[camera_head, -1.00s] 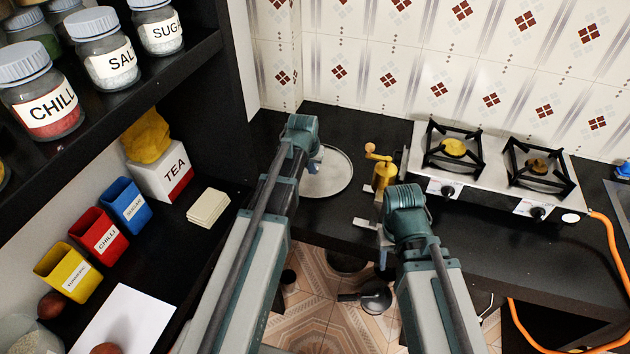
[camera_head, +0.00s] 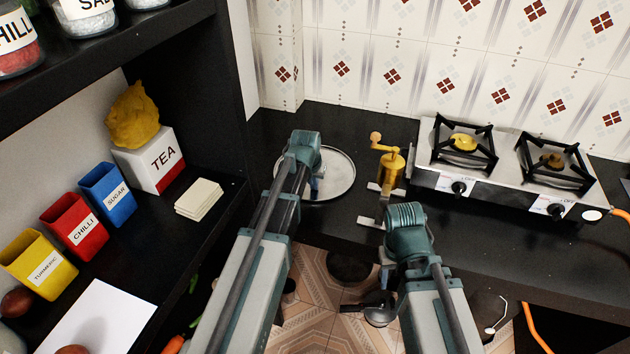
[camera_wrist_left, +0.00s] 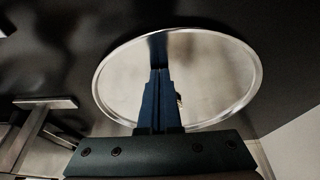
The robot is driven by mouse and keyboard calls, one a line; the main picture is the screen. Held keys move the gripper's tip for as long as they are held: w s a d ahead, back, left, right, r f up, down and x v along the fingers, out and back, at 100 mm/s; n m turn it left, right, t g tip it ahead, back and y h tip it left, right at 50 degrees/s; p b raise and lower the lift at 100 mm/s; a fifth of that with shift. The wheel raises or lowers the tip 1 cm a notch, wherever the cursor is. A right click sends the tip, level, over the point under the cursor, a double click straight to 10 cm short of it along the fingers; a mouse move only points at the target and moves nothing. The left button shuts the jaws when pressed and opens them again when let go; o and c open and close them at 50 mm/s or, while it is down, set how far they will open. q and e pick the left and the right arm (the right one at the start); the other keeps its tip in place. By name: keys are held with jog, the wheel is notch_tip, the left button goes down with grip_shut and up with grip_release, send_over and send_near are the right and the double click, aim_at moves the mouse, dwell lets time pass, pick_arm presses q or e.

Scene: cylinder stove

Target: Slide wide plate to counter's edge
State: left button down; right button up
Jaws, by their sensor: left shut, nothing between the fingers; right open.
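The wide plate (camera_head: 338,178) is a round, shiny metal dish with a raised rim, lying flat on the dark counter. It fills much of the left wrist view (camera_wrist_left: 112,85). My left gripper (camera_head: 316,188) is over the plate, its fingers pressed together with nothing between them. In the left wrist view its fingers (camera_wrist_left: 159,75) point down at the plate's inner surface, with a dark reflection beyond the tips; I cannot tell if they touch. My left arm hides the plate's left part in the head view. My right gripper (camera_head: 372,205) is open and empty, right of the plate.
A yellow grinder (camera_head: 388,170) stands right of the plate, close to the right gripper. A two-burner stove (camera_head: 505,185) is farther right. The counter (camera_head: 335,228) is bare in front of the plate. A shelf with a tea box (camera_head: 150,165) stands left.

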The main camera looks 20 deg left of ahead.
aim_at(304, 217)
pick_arm(q)
jog(key=shift+s, duration=0.85)
jog(key=shift+s, duration=0.25)
jog(key=s, duration=0.7)
jog(key=shift+d, duration=0.1)
jog(key=shift+s, duration=1.25)
jog(key=shift+s+r, duration=0.15)
jog(key=shift+s, duration=0.05)
jog(key=shift+w+f, duration=0.2)
jog(key=shift+w, duration=0.15)
jog(key=shift+s+r, duration=0.15)
jog(key=shift+r, duration=0.05)
pick_arm(e)
jog(key=shift+s+r, duration=0.1)
jog(key=shift+s, duration=0.75)
pick_arm(q)
jog(key=shift+r, duration=0.1)
pick_arm(e)
jog(key=shift+r, duration=0.15)
